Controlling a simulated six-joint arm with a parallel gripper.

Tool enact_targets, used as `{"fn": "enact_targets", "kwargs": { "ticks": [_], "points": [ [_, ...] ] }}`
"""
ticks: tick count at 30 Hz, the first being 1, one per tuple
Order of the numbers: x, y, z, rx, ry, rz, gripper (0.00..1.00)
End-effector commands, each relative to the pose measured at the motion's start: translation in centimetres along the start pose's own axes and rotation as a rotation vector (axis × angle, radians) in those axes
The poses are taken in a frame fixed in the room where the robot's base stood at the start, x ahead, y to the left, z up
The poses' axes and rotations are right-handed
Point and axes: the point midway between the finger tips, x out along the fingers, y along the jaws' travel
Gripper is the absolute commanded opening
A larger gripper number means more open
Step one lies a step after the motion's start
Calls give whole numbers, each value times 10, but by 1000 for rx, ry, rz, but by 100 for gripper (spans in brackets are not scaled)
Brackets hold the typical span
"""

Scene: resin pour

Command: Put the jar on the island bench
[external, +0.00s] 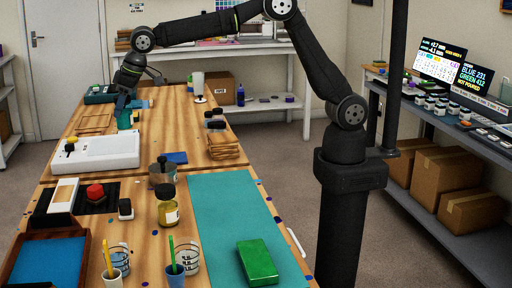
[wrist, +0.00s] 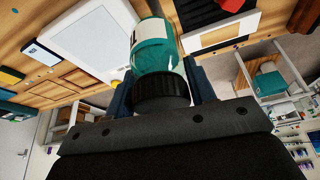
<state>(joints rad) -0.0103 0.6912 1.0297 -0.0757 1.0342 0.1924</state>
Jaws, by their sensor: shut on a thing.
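The jar (external: 124,119) holds teal contents and has a black lid. My gripper (external: 124,101) points down at the far part of the wooden island bench (external: 178,128), with the jar between its fingers. In the wrist view the jar (wrist: 158,48) sits between both fingers of my gripper (wrist: 160,88), which are shut around it near the black lid. The jar looks upright in the external view. I cannot tell whether its base touches the bench or hangs just above it.
A white scale-like device (external: 108,152) stands just in front of the jar. Wooden pieces (external: 94,120) lie to its left, and a stack of wooden slabs (external: 224,146) lies to the right. A teal mat (external: 225,215) with a green block (external: 257,262) covers the near right.

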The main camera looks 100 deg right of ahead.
Motion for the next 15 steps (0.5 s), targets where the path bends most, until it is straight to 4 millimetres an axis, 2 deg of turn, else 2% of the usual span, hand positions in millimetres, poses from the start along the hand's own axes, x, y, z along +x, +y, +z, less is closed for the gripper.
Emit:
{"fn": "enact_targets", "kwargs": {
  "ticks": [1, 3, 8, 15],
  "points": [
    [-3, -32, 6, -42, 1, -18, 26],
    [-7, -69, 14, -92, 1, -38, 26],
    [-18, -152, 41, -207, 2, -86, 26],
    [-42, -267, 99, -378, 1, -156, 26]
  ]
}}
